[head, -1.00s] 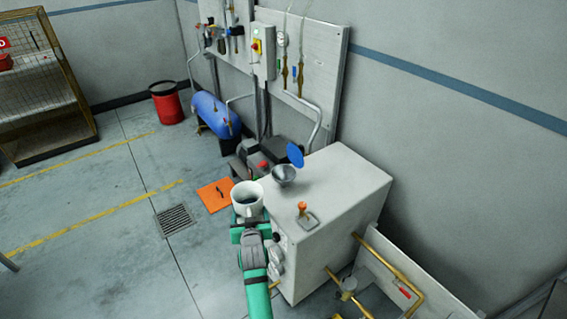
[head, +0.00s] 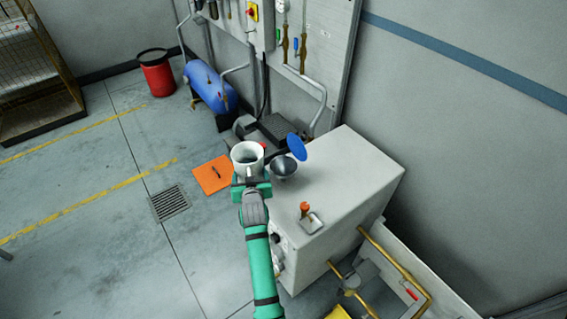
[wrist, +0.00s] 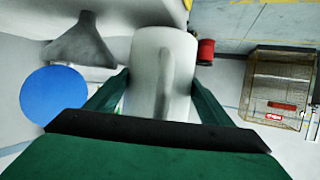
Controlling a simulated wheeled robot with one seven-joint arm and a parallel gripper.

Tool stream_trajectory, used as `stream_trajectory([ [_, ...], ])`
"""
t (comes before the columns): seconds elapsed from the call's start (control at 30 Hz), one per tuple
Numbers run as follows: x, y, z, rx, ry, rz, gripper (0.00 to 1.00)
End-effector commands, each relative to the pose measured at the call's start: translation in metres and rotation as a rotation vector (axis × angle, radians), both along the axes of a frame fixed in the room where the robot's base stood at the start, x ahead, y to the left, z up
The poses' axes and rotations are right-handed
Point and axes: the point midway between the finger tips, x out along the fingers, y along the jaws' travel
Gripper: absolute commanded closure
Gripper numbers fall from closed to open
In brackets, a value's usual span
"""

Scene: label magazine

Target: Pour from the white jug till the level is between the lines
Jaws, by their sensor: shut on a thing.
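The white jug (head: 247,158) is upright in my gripper (head: 250,186), with dark liquid showing inside it. In the wrist view the jug (wrist: 163,70) sits between the two green fingers of my gripper (wrist: 160,95), which are shut on it. A grey funnel (head: 284,167) stands on top of the pale cabinet (head: 345,185), just right of the jug and apart from it. A round blue lid (head: 297,147) stands open beside the funnel. The funnel (wrist: 80,45) and the lid (wrist: 53,97) also show in the wrist view. I cannot make out any level lines.
An orange-handled fitting (head: 306,210) sticks up from the cabinet top. Brass pipes (head: 395,265) run at its front right. A blue tank (head: 211,88), a red bin (head: 157,75) and an orange plate (head: 212,174) are behind and left. The floor at left is mostly clear.

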Motion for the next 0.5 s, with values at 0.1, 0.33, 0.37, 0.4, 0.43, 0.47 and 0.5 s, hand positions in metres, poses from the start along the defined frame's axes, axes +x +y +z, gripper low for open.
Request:
stream_trajectory([
  [0.1, 0.0006, 0.0000, 0.0023, 0.001, -0.005, 0.000, 0.70],
  [0.33, 0.0012, -0.0020, 0.0051, 0.041, 0.000, -0.002, 0.70],
  [0.37, 0.0012, -0.0027, 0.0057, 0.051, 0.002, -0.003, 0.70],
  [0.4, 0.0015, -0.0042, 0.0067, 0.066, 0.004, -0.003, 0.70],
  [0.43, 0.0015, -0.0049, 0.0075, 0.077, 0.006, -0.004, 0.70],
  [0.47, 0.0015, -0.0053, 0.0085, 0.092, 0.009, -0.003, 0.70],
  [0.5, 0.0017, -0.0061, 0.0097, 0.111, 0.012, -0.003, 0.70],
])
